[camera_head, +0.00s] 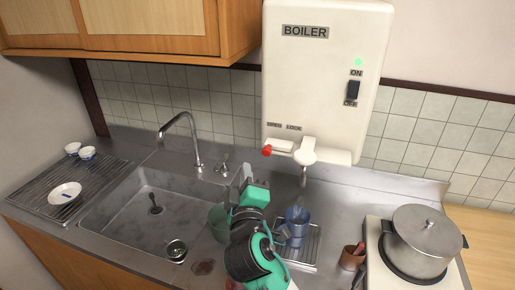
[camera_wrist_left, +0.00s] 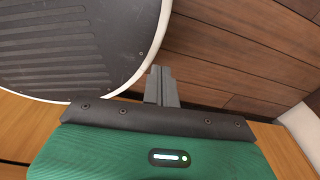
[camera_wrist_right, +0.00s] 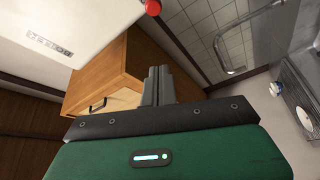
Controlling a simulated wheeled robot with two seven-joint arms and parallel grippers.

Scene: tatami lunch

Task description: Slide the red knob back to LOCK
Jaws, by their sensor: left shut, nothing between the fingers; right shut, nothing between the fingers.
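The red knob (camera_head: 267,150) sits at the left end of the white slider at the bottom of the boiler (camera_head: 320,100), under the left one of two small labels, OPEN and LOCK. It also shows at the top of the right wrist view (camera_wrist_right: 153,7). My right gripper (camera_head: 246,172) is shut and empty, below and to the left of the knob and apart from it, over the back edge of the sink. Its closed fingers also show in the right wrist view (camera_wrist_right: 158,84). My left gripper (camera_wrist_left: 161,84) is shut and empty, seen only in its wrist view, facing the floor.
A faucet (camera_head: 190,135) stands left of my right gripper. A blue mug (camera_head: 297,222) stands on a small rack below the boiler spout (camera_head: 304,176). A lidded pot (camera_head: 424,235) sits on the stove at right. Bowls lie on the left drainboard (camera_head: 85,180).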

